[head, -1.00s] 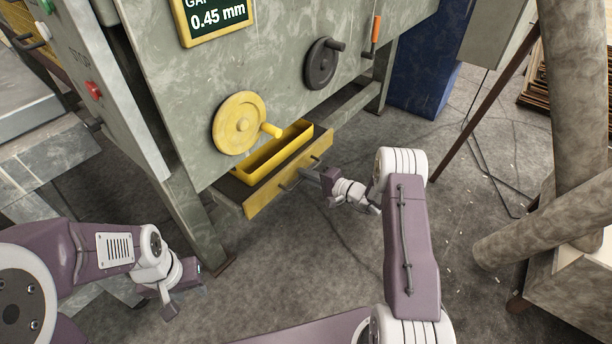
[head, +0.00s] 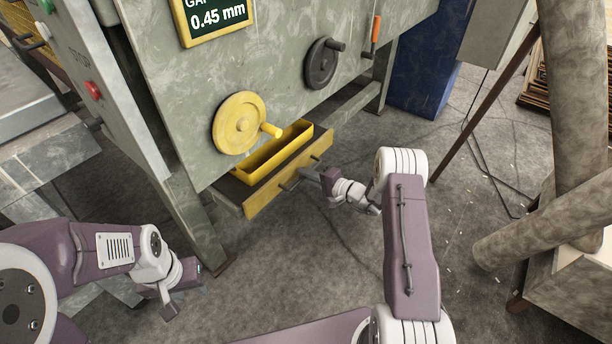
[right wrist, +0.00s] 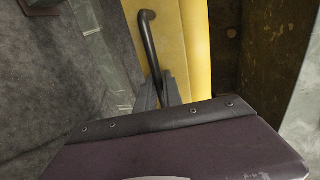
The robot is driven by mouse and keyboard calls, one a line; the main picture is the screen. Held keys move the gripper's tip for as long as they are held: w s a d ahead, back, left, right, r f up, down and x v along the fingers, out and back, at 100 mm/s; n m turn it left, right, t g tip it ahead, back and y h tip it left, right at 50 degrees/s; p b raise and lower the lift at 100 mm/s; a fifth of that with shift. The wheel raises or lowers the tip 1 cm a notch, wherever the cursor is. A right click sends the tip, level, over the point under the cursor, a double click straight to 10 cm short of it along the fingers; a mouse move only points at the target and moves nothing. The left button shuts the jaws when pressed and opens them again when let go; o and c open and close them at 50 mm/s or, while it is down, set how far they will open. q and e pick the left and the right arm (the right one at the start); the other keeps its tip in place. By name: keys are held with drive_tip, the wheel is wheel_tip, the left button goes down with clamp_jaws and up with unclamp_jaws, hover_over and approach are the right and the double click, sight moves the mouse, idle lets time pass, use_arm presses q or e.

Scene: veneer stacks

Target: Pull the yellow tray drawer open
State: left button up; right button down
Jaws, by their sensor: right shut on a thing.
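The yellow tray drawer (head: 290,178) sits low in the front of the grey machine, slid part way out, with its yellow bin (head: 274,150) showing behind the front panel. A dark bar handle (head: 287,185) runs along the panel. My right gripper (head: 312,174) is at the handle's middle and shut on it. In the right wrist view the fingers (right wrist: 159,92) close around the handle bar (right wrist: 149,45) in front of the yellow panel (right wrist: 183,45). My left gripper (head: 184,292) hangs over the floor at the lower left, away from the drawer; its fingers are too unclear to judge.
A yellow handwheel (head: 236,124) and a black handwheel (head: 320,66) stick out above the drawer. Machine legs (head: 203,230) stand beside it. A blue cabinet (head: 418,80) stands behind. The floor (head: 290,255) in front of the drawer is clear.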

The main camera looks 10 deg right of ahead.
drive_tip(key=f+p+v, duration=0.1)
drive_tip(key=f+v, duration=0.2)
drive_tip(key=v, duration=1.1)
drive_tip(key=s+f+p+v, duration=0.1)
drive_tip(key=f+v, duration=0.2)
drive_tip(key=v, duration=1.1)
drive_tip(key=shift+s+d, duration=0.25)
drive_tip(key=shift+d, duration=0.2)
drive_tip(key=c, duration=1.5)
unclamp_jaws()
drive_tip(key=p+v, duration=0.3)
drive_tip(key=v, duration=0.6)
